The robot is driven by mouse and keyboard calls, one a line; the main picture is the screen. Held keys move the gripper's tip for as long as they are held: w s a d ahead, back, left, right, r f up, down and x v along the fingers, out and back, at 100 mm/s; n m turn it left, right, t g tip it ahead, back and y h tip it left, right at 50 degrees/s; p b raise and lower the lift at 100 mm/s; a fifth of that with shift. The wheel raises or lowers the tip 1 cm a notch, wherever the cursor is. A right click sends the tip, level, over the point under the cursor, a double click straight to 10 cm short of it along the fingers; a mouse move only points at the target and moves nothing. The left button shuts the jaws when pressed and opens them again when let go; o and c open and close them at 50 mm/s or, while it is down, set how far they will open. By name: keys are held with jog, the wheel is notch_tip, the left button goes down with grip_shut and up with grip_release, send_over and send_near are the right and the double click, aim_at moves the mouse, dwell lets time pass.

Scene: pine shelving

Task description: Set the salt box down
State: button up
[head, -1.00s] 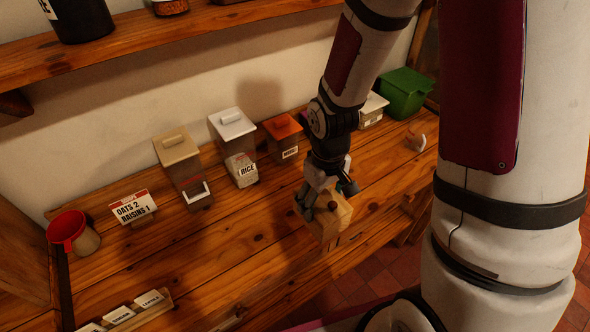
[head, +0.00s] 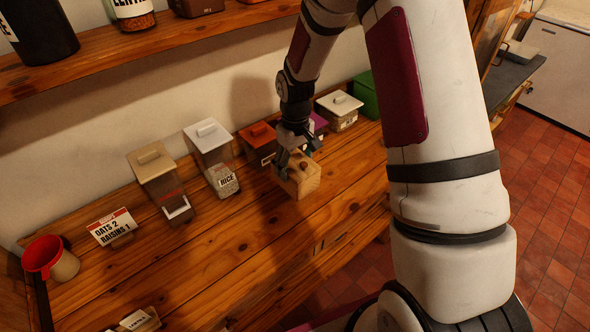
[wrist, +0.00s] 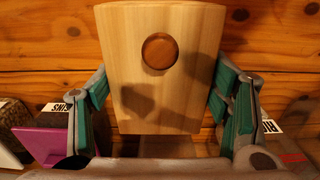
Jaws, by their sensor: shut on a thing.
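The salt box (head: 301,180) is a pale wooden box with a round dark knob. It is at the shelf surface in front of the orange-lidded bin, and I cannot tell whether its base touches the wood. My gripper (head: 299,150) is above it, shut on it. In the wrist view the salt box (wrist: 160,95) fills the middle, with green-padded fingers of my gripper (wrist: 163,100) on its left and right sides. The pine shelf (head: 220,255) lies beneath.
Behind stand a tan-lidded bin (head: 152,165), a white-lidded rice bin (head: 208,135), an orange-lidded bin (head: 258,135), another white-lidded bin (head: 339,105) and a green box (head: 366,96). A sign (head: 111,227) and a red scoop (head: 43,255) are at left. The front shelf is largely clear.

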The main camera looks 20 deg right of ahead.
jog(key=shift+w+d, duration=0.1)
jog(key=shift+w, duration=0.3)
notch_tip(320, 180, down, 2)
jog(key=shift+s+f+p, duration=0.1)
jog(key=shift+p, duration=0.25)
jog(key=shift+f, duration=0.65)
jog(key=shift+f, duration=0.15)
jog(key=o, duration=1.7)
jog(key=shift+o, duration=0.7)
